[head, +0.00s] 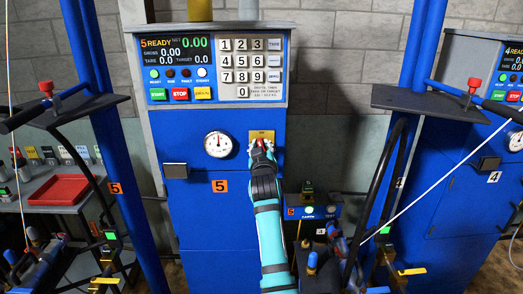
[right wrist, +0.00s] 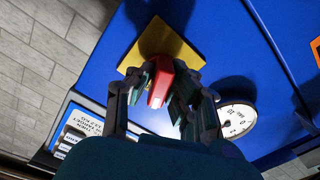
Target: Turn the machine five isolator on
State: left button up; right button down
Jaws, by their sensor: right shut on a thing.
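Machine five (head: 205,240) is a blue cabinet with an orange 5 label below its round gauge. Its isolator has a yellow plate (head: 262,134) to the right of the gauge, and the plate also shows in the right wrist view (right wrist: 185,50). A red handle (right wrist: 158,88) stands out from the plate. My right gripper (head: 262,150) is at the plate, its fingers shut around the red handle. In the head view the gripper hides most of the handle. The handle's switch position cannot be told. My left gripper is not in view.
The control panel (head: 215,68) above reads 5 READY. The round gauge (head: 218,144) sits close left of the isolator. A blue post and dark shelf (head: 420,98) stand to the right, with machine four beyond. A red tray (head: 58,190) lies at left.

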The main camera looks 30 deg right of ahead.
jog(key=shift+f+m, duration=0.15)
jog(key=shift+m, duration=2.15)
jog(key=c, duration=1.3)
grip_release()
notch_tip(320, 180, up, 10)
jog(key=shift+r, duration=0.1)
